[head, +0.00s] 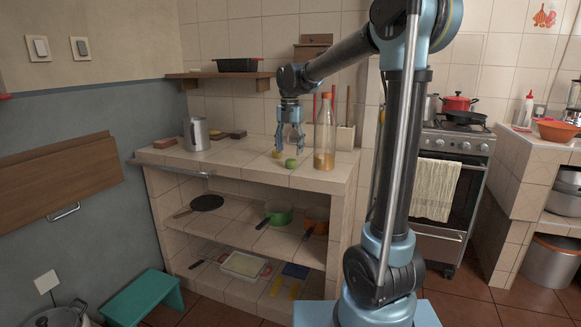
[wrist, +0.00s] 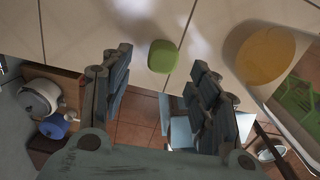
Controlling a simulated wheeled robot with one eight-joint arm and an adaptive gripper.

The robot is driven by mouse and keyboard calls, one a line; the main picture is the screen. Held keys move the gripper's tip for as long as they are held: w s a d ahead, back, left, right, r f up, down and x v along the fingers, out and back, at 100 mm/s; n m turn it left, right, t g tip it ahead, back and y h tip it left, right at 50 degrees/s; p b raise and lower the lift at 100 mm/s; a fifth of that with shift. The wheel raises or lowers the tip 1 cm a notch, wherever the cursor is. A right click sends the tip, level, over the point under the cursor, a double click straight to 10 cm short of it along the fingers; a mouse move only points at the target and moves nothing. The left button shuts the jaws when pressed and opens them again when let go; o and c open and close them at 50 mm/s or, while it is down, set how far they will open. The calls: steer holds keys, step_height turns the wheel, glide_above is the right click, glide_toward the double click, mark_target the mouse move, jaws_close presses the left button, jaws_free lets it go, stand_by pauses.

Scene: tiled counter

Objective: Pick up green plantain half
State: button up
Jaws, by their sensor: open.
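The green plantain half (head: 291,163) is a small, rounded green piece on the tiled counter (head: 235,162), close to its front edge. In the wrist view the plantain half (wrist: 163,56) lies near the counter edge, just beyond the gap between my fingers and roughly centred on it. My gripper (head: 290,143) points down above the counter, its fingers spread and empty. The gripper also shows in the wrist view (wrist: 160,78), with clear space between the fingers. A small yellow-green piece (head: 277,154) lies behind the plantain half, close by my left finger in the head view.
A glass bottle (head: 325,140) with orange-brown contents stands close to the right of my gripper; in the wrist view the bottle (wrist: 266,55) is at the right. A metal canister (head: 196,134) stands farther left. A wall shelf (head: 218,76) hangs behind. The counter's left-middle is mostly clear.

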mark_target(291, 159)
steer(key=shift+d+f, duration=0.15)
steer(key=shift+f, duration=1.3)
steer(key=shift+d+f, duration=0.1)
steer(key=shift+f, duration=1.35)
steer(key=c, duration=1.1)
